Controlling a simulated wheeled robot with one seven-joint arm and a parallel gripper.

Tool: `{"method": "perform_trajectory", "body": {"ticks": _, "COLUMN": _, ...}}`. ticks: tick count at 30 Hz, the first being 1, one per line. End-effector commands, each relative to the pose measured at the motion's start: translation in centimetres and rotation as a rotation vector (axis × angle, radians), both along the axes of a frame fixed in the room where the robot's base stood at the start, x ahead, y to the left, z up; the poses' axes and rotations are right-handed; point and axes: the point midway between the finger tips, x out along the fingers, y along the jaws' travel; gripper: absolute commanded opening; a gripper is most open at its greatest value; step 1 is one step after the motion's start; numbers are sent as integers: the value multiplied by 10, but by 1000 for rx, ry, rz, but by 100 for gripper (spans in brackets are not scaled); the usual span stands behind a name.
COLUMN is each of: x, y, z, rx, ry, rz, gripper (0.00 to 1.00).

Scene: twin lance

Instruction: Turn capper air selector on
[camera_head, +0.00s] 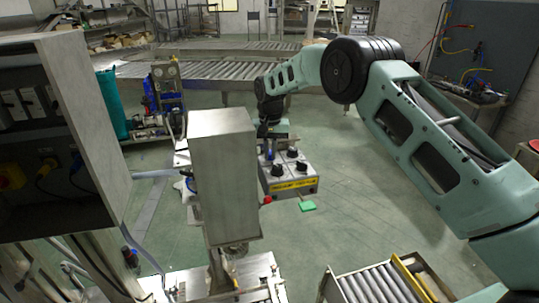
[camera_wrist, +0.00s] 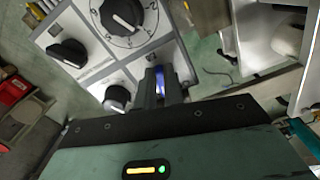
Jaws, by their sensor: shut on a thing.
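A grey control box (camera_head: 290,171) with several black knobs on its top and a yellow label strip on its front stands in the middle of the head view. Its panel (camera_wrist: 97,70) fills the upper left of the wrist view, with a large numbered dial (camera_wrist: 122,15) and two smaller black knobs, one on the left (camera_wrist: 68,53) and one lower (camera_wrist: 117,98). My gripper (camera_wrist: 163,82) is at the panel corner beside the lower knob, shut on a selector knob there. The fingers mostly hide this knob, so its pointer direction cannot be read. A blue sheen shows between the fingers.
A tall steel housing (camera_head: 222,175) stands just left of the box. A grey cabinet (camera_head: 85,120) is at far left. Roller conveyors (camera_head: 215,70) lie behind, and another roller section (camera_head: 375,286) is at lower right. Green floor is open right of the box.

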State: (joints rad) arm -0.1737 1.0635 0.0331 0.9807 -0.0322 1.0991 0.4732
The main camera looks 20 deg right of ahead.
Motion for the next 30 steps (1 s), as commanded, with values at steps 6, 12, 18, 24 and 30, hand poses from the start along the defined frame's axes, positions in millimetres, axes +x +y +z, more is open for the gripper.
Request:
{"method": "perform_trajectory", "body": {"ticks": 6, "x": 0, "y": -3, "z": -1, "rx": 1, "ry": -3, "rz": 204, "gripper": 0}}
{"method": "perform_trajectory", "body": {"ticks": 12, "x": 1, "y": -5, "z": 0, "rx": 1, "ry": -4, "rz": 393, "gripper": 0}}
{"method": "perform_trajectory", "body": {"ticks": 18, "x": 1, "y": -7, "z": 1, "rx": 0, "ry": -4, "rz": 560, "gripper": 0}}
{"method": "perform_trajectory", "body": {"ticks": 24, "x": 2, "y": -8, "z": 1, "rx": 0, "ry": -5, "rz": 687, "gripper": 0}}
{"method": "perform_trajectory", "body": {"ticks": 30, "x": 2, "y": -9, "z": 2, "rx": 0, "ry": -5, "rz": 766, "gripper": 0}}
